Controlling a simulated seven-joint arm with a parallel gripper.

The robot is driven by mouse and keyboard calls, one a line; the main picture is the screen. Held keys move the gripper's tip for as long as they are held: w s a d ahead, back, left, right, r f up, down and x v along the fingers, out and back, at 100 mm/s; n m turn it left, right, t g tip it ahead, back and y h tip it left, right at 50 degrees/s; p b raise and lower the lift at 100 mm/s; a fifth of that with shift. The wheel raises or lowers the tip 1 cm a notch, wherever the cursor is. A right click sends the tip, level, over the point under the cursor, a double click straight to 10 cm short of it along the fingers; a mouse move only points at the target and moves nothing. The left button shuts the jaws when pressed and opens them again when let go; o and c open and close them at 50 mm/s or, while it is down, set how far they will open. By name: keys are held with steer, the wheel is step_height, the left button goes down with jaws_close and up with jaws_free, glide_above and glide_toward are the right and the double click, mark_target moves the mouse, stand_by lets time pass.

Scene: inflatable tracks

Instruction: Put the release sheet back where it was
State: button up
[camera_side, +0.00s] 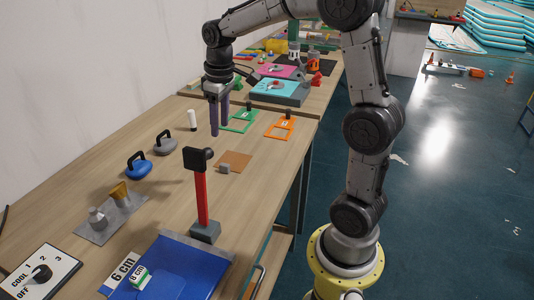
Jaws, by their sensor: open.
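My gripper (219,129) hangs with its two purple fingers pointing down above the table, left of the green frame. It is open, and I see nothing between its fingers. A flat brown square sheet (240,158) lies on the table below and to the right of the gripper, with a small grey block (225,169) at its near left edge. A grey sheet (118,216) lies at the left under a silver weight and a brass-coloured piece. I cannot tell which of these is the release sheet.
A red post with a black head (201,195) stands upright nearer the camera. Blue (138,166) and grey (165,144) handled weights and a white cylinder (192,120) stand left. Green (239,122) and orange (280,130) frames lie behind.

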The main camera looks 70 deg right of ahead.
steer(key=s+a+t, duration=0.2)
steer(key=s+a, duration=0.4)
steer(key=s, duration=0.4)
steer(key=s+a+r+t, duration=0.1)
steer(key=s+a+t, duration=0.1)
steer(key=s+a, duration=0.4)
steer(key=s, duration=0.4)
steer(key=shift+a+r, duration=0.15)
steer(key=shift+r, duration=0.15)
